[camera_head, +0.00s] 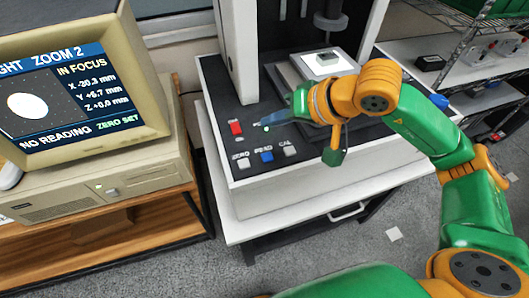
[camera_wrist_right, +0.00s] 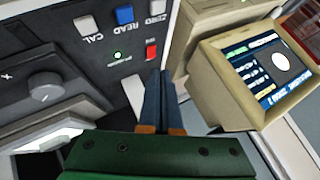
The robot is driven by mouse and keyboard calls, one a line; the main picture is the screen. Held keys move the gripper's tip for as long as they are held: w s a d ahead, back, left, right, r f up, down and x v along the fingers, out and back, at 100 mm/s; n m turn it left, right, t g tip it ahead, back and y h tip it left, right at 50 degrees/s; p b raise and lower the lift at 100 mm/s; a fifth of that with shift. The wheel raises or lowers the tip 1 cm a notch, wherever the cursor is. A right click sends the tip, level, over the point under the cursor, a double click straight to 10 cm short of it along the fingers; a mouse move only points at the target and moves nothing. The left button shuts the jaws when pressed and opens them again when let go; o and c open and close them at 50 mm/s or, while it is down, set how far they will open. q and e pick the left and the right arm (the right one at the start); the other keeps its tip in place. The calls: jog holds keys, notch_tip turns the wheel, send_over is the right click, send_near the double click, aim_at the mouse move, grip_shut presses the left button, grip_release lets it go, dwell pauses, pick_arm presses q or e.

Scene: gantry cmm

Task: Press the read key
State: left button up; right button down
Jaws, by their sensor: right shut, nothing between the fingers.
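The blue READ key (camera_head: 266,156) is the middle one of three keys on the front panel of the measuring machine. It also shows at the top of the right wrist view (camera_wrist_right: 124,16). The white ZERO key (camera_head: 243,163) is to its left and the grey CAL key (camera_head: 290,151) to its right. My right gripper (camera_head: 268,121) is shut and empty, its blue fingers above the panel, behind the key row and apart from READ. In the right wrist view the fingers (camera_wrist_right: 160,80) are together, pointing toward the red switch. My left gripper is not in view.
A red switch (camera_head: 235,128) and a lit green lamp (camera_head: 266,128) sit behind the keys. A monitor (camera_head: 70,90) at left reads "NO READING" and "ZERO SET". The machine's white column (camera_head: 238,50) and stage with a lit plate (camera_head: 328,62) stand behind.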

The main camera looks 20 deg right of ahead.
aim_at(271, 159)
jog(key=shift+w+a+f, duration=0.1)
jog(key=shift+f, duration=0.1)
notch_tip(271, 159, down, 8)
jog(key=b, duration=0.6)
jog(key=shift+f, duration=0.2)
jog(key=shift+f+b, duration=0.1)
jog(key=shift+b, duration=0.35)
dwell(1.2)
jog(key=shift+f+b, duration=0.4)
jog(key=shift+b, duration=0.25)
jog(key=shift+f+b, duration=0.4)
jog(key=shift+b, duration=0.15)
dwell(0.4)
jog(key=shift+r, duration=0.15)
jog(key=shift+r+p, duration=0.5)
jog(key=shift+r, duration=0.2)
